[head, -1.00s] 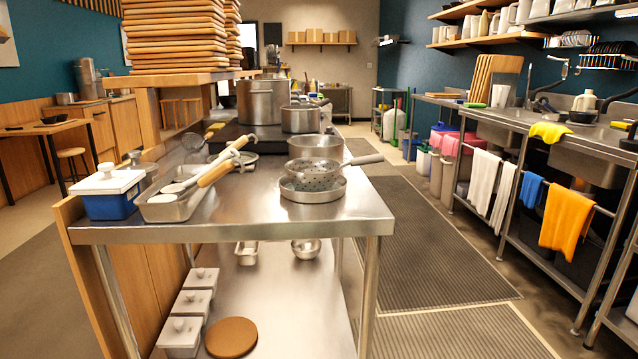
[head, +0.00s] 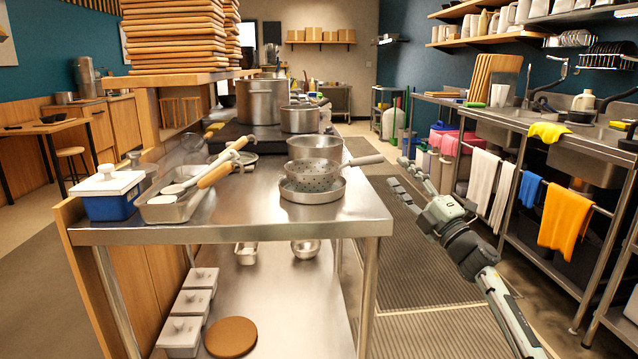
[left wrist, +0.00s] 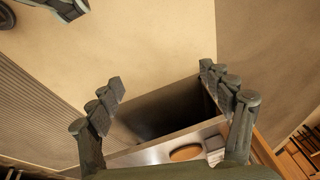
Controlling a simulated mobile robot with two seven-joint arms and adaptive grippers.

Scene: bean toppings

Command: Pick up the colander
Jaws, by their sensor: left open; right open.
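The colander (head: 313,175) is a perforated metal bowl with a long handle (head: 366,160) pointing right. It rests in a shallow round metal pan (head: 314,191) near the right front of the steel table, with a plain metal bowl (head: 314,146) just behind it. My right gripper (head: 398,177) is open and empty, right of the table over the floor mat, apart from the colander handle. My left gripper shows only in the left wrist view (left wrist: 165,100), open and empty; the colander cannot be made out there.
The steel table (head: 240,220) also bears a tray of utensils (head: 172,207), a blue container with a white lid (head: 108,195) and large pots (head: 262,102) behind. The aisle mat (head: 420,280) is clear except for my right arm. A sink counter (head: 560,138) with hanging towels stands right.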

